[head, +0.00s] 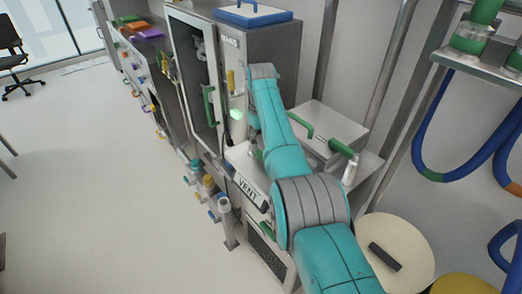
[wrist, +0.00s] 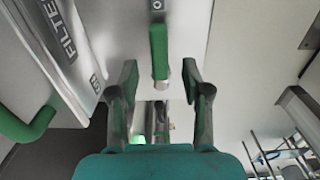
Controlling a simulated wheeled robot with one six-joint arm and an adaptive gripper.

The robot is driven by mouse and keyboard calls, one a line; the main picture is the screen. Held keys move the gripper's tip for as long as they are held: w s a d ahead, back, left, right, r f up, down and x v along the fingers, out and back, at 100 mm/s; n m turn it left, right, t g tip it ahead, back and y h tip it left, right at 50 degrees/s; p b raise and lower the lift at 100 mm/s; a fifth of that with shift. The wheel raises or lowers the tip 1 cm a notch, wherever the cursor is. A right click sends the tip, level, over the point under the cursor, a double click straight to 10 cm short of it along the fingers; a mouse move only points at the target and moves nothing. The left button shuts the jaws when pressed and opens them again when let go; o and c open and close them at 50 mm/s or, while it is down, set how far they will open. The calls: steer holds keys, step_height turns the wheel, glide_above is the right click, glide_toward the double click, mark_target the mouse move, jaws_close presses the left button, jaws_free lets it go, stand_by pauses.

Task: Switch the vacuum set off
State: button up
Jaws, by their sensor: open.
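In the wrist view, a green lever handle (wrist: 159,50) hangs down on a pale grey panel, with a small O mark (wrist: 158,5) above it. The lever's lower end is a bare metal stub. My gripper (wrist: 160,76) is open. Its two dark fingers with green pads stand left and right of the lever's lower end, apart from it. In the head view my teal arm reaches to the tall grey cabinet (head: 265,45), and my gripper is mostly hidden there. A green light (head: 237,114) glows beside the arm.
In the wrist view, a panel lettered FILTER (wrist: 62,35) and a green handle (wrist: 28,125) stand close on the left. In the head view, a box marked VENT (head: 247,187) sits below the arm, and a round pale top (head: 405,240) stands right. Open floor (head: 85,190) lies left.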

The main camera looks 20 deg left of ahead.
step_height(320, 180, up, 7)
stand_by(0.3)
stand_by(0.4)
